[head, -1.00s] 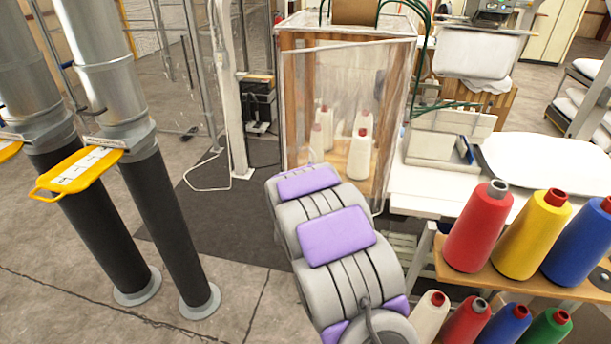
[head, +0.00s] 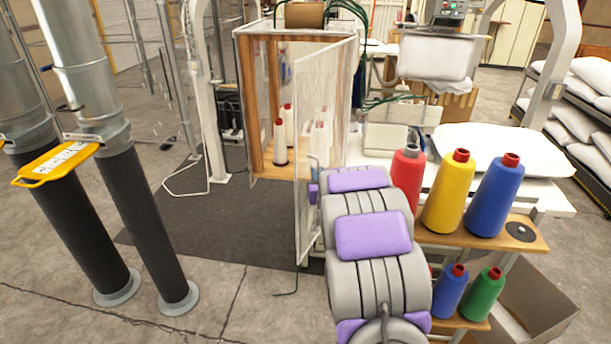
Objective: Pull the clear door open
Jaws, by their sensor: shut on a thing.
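The clear door (head: 308,110) of the wooden-framed cabinet (head: 245,105) stands swung out toward me, hinged on the cabinet's right side. Its free edge is at the left, and the cabinet front is open. A thin handle (head: 316,164) shows low on the door. My gripper (head: 314,193), partly hidden behind my arm, is at this handle and shut on it. Its fingertips cannot be made out clearly. White thread cones (head: 280,146) with red tops stand inside the cabinet, some seen through the door.
A shelf (head: 525,232) with red, yellow and blue thread cones stands close at the right of my arm. A white table (head: 555,198) is behind it. Tall pipes (head: 150,205) stand at the left. The floor (head: 235,215) left of the door is clear.

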